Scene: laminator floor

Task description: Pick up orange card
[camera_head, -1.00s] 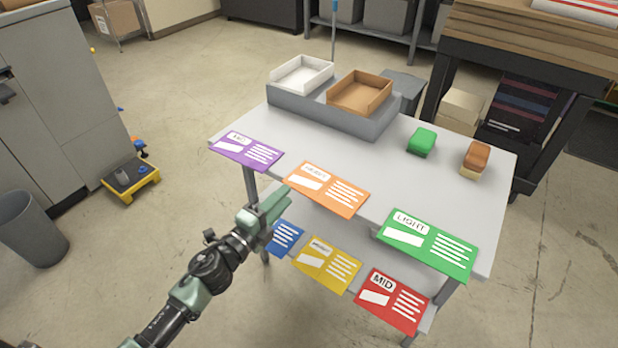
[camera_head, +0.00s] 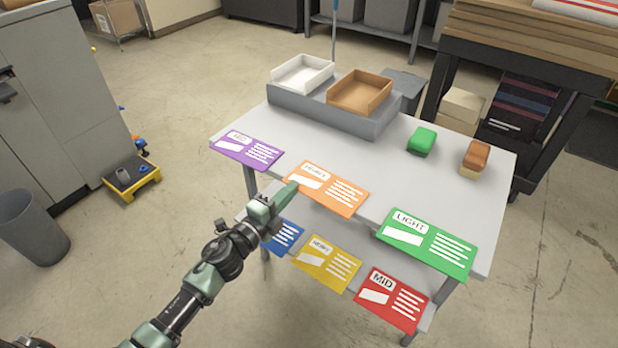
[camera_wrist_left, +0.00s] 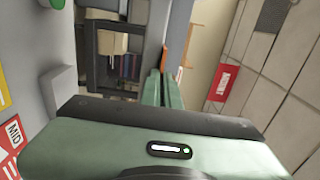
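The orange card (camera_head: 327,190) lies on the front edge of the grey table's upper top, between the purple card and the green card, with part of it past the edge. My left gripper (camera_head: 288,192) is at its left front edge, and its fingertips overlap the card there in the head view. In the left wrist view the two fingers (camera_wrist_left: 162,88) lie close side by side. Whether they are shut, and whether the card's edge is between them, I cannot tell. My right gripper is not in view.
The purple card (camera_head: 247,150) and green card (camera_head: 427,243) flank the orange one. Blue (camera_head: 284,237), yellow (camera_head: 327,264) and red (camera_head: 392,300) cards lie on the lower shelf. White (camera_head: 302,73) and brown (camera_head: 360,91) trays stand at the back. The table's middle is clear.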

